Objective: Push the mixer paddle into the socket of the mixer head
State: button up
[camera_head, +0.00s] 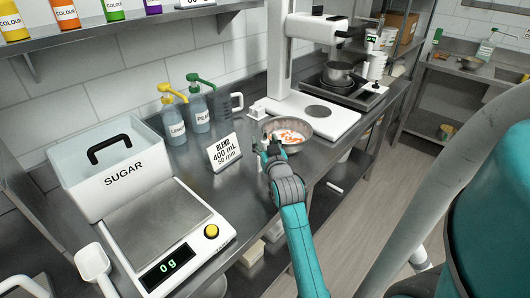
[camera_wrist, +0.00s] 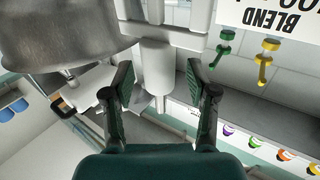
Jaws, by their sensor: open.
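The mixer is a white stand with a flat base (camera_head: 335,122), an upright column and a mixer head (camera_head: 312,28) over the base. Its socket cannot be made out. My gripper (camera_head: 272,146) is beside the metal bowl (camera_head: 296,122), on its near left side. In the wrist view my gripper (camera_wrist: 163,88) is open, with a white cylinder (camera_wrist: 156,68) showing between its fingers, apart from both. I cannot tell whether that cylinder is part of the mixer paddle. A small white piece (camera_head: 257,109) stands left of the bowl. The bowl also fills the wrist view's upper left (camera_wrist: 60,35).
The bowl holds orange and white pieces. A hotplate with a pot (camera_head: 338,73) is beyond the mixer.

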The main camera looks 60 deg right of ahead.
jog(key=shift+c, duration=0.3)
grip_shut()
notch_tip(320, 180, up, 18)
dwell(0.7)
jog(key=c, duration=0.8)
grip_release()
jog(key=shift+c, duration=0.2)
grip_shut()
